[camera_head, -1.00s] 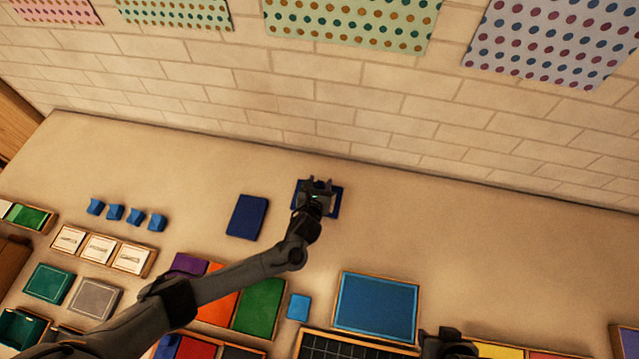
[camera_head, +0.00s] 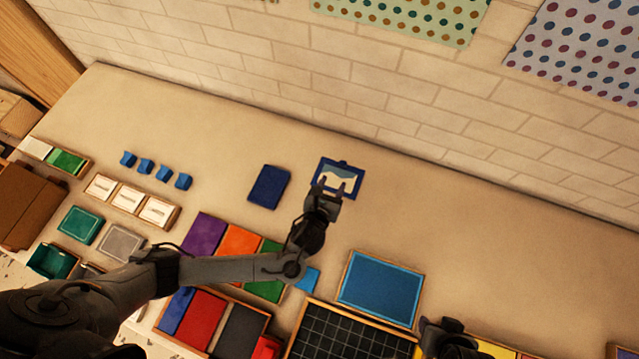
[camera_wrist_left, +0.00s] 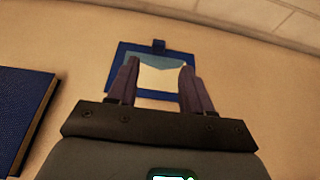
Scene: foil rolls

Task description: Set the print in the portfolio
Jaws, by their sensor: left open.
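The print (camera_head: 339,174), a light blue and cream picture, lies inside a dark blue backing (camera_head: 318,178) with a small tab at its far edge. It also shows in the left wrist view (camera_wrist_left: 160,76), inside the blue backing (camera_wrist_left: 117,60). A closed dark blue booklet (camera_head: 268,186) lies to its left; I cannot tell which blue piece is the portfolio. My left gripper (camera_head: 333,188) is open at the print's near side, its fingers apart and partly covering it. A dark part, probably my right gripper (camera_head: 445,338), shows at the bottom edge; its jaws are unclear.
Several small blue blocks (camera_head: 162,173) and a tray of white cards (camera_head: 128,197) are at left. Coloured panels (camera_head: 204,233), a framed blue panel (camera_head: 380,290) and a black grid board (camera_head: 345,338) are nearer. The table right of the print is clear.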

